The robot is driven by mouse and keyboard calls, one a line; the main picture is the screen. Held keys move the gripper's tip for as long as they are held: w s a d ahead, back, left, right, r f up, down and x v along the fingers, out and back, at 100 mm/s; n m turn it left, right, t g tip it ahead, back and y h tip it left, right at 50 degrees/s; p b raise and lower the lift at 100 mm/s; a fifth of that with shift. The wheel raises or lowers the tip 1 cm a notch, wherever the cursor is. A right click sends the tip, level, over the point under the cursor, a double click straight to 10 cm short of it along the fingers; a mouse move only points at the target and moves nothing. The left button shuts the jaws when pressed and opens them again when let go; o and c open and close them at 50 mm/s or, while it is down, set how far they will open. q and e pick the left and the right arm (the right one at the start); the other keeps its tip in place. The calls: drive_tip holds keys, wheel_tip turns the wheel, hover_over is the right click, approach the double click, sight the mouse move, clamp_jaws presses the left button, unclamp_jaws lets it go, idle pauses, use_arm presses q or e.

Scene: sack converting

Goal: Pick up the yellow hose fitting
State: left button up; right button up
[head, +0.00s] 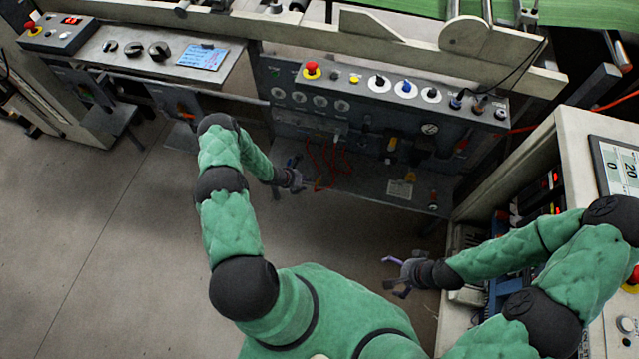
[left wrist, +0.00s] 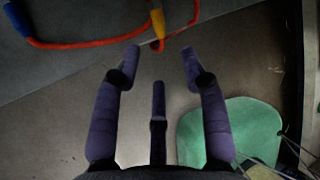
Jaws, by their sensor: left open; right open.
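The yellow hose fitting (left wrist: 158,23) sits on a red-orange hose at the top middle of the left wrist view. In the head view a small yellow spot, likely the same fitting (head: 318,185), shows beside my left gripper (head: 304,179). In the left wrist view my left gripper (left wrist: 161,62) has its fingers spread, with nothing between them. My right gripper (head: 393,276) is open and empty at the lower right, away from the fitting.
Red hoses (head: 327,160) hang on the front of the grey machine panel (head: 345,115). A blue fitting (left wrist: 17,20) is on the hose at the upper left of the wrist view. A cabinet with a display (head: 575,125) stands at the right. The floor (head: 110,240) at left is clear.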

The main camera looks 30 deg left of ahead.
sight(316, 184)
use_arm(q)
drive_tip(key=b+x, duration=0.3)
drive_tip(key=x, duration=0.3)
drive_tip(key=shift+w+d+f+b, duration=0.15)
drive_tip(key=shift+w+f+b, duration=0.1)
drive_tip(key=shift+f+b, duration=0.05)
clamp_jaws()
